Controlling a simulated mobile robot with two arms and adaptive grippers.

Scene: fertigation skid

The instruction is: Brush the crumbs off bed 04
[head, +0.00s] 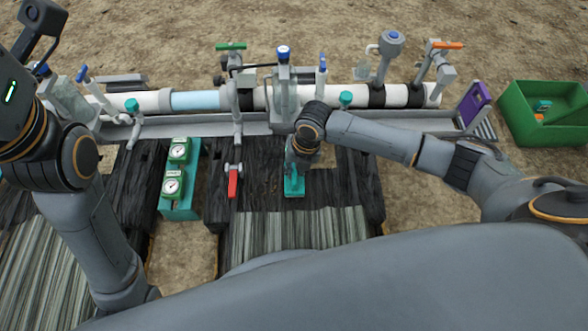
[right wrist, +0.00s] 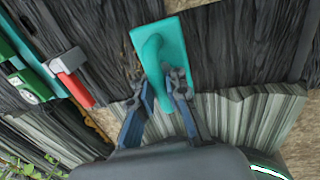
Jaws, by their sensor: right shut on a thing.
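A teal tool (head: 294,187) with a flat plate and an upright handle is at the dark planked bed (head: 347,195) in the middle of the head view. My right gripper (head: 296,172) is above it, shut on its handle. In the right wrist view the two fingertips (right wrist: 176,82) close around the handle of the teal tool (right wrist: 173,40). Its plate lies over dark boards; I cannot tell whether it touches them. No bed number is readable and I cannot make out crumbs. My left gripper's body (head: 12,92) is at the left edge; its fingers cannot be made out.
A pipe (head: 200,100) with valves and levers runs behind the beds. A red-handled lever (head: 233,182) and a teal panel with two gauges (head: 180,205) stand left of the tool. A green bin (head: 520,115) holding small items is at the far right.

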